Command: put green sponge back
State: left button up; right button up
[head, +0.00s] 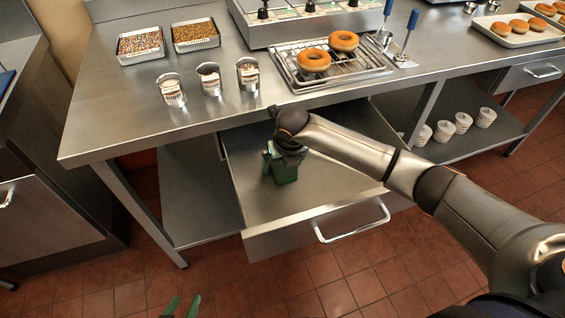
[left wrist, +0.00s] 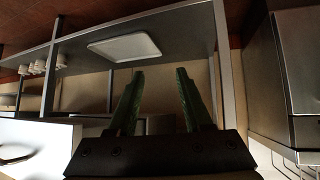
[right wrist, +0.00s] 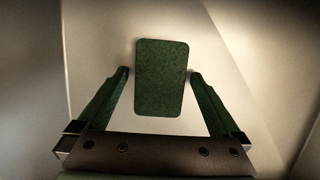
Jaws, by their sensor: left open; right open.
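The green sponge (right wrist: 161,78) lies in the open drawer (head: 330,192), between the fingertips of my right gripper (right wrist: 160,74). The right gripper is open, with one finger at each side of the sponge and small gaps visible. In the head view the right gripper (head: 276,157) reaches down into the drawer and partly hides the sponge (head: 286,174). My left gripper (head: 181,307) shows only its green fingertips at the bottom edge of the head view. In the left wrist view (left wrist: 160,95) it is open and empty.
The steel counter (head: 125,105) above the drawer holds sprinkle trays, several small cups and a rack (head: 330,65) with two donuts. The drawer's handle (head: 352,224) faces the front. A lower shelf (head: 200,200) lies left of the drawer, and stacked cups (head: 463,123) stand right.

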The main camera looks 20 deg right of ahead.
pick_arm(q)
jog(key=shift+s, duration=0.1)
jog(key=shift+s+a+r+p, duration=0.2)
jog(key=shift+a+p, duration=0.15)
jog(key=shift+p, duration=0.15)
jog(key=shift+s+a+r+p, duration=0.15)
jog(key=shift+a+p, duration=0.2)
jog(key=shift+p, duration=0.15)
pick_arm(e)
jog(key=v, duration=1.2)
pick_arm(q)
jog(key=shift+r, duration=0.1)
pick_arm(e)
jog(key=shift+r, duration=0.15)
